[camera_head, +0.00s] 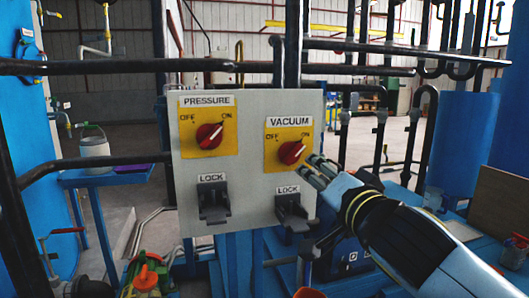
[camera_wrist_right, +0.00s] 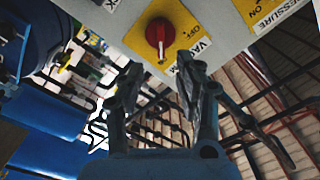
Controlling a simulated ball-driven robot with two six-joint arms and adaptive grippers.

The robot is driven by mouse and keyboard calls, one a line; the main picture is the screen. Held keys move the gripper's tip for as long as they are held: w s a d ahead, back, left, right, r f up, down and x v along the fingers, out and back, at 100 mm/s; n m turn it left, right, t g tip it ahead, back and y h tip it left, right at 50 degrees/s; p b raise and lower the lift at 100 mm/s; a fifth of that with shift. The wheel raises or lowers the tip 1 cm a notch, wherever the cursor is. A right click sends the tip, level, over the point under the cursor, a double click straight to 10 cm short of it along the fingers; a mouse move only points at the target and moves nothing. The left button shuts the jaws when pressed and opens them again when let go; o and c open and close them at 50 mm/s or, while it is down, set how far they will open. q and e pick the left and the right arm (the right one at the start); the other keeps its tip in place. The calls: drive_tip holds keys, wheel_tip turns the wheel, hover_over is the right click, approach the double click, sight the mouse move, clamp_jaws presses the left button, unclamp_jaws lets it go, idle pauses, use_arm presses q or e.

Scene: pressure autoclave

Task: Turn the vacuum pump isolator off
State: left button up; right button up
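The vacuum isolator is a round red knob (camera_head: 290,152) on a yellow plate (camera_head: 272,163) marked VACUUM, OFF and ON. Its white pointer is turned to the upper right, toward ON. The knob also shows in the right wrist view (camera_wrist_right: 159,32), just beyond the fingertips. My right gripper (camera_head: 316,170) is just right of and below the knob, its fingers pointing toward the panel. In the right wrist view my right gripper (camera_wrist_right: 158,64) is open, with a clear gap between its fingers and nothing held. My left gripper is not in view.
The grey panel (camera_head: 244,170) also carries a red PRESSURE knob (camera_head: 209,136) at upper left. Two dark LOCK brackets, left (camera_head: 213,203) and right (camera_head: 291,213), jut out below the knobs. Dark pipes (camera_head: 120,66) cross behind the panel. A blue table (camera_head: 105,177) stands at left.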

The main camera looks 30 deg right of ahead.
sight(297, 155)
drive_tip(key=x, duration=0.3)
drive_tip(key=p+x, duration=0.1)
drive_tip(key=x, duration=0.3)
drive_tip(key=p+x, duration=0.1)
drive_tip(key=x, duration=0.3)
drive_tip(key=shift+s+d+r, duration=0.1)
drive_tip(key=shift+d+r, duration=0.05)
drive_tip(key=shift+r, duration=0.2)
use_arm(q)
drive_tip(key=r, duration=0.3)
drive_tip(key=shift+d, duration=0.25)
use_arm(e)
clamp_jaws()
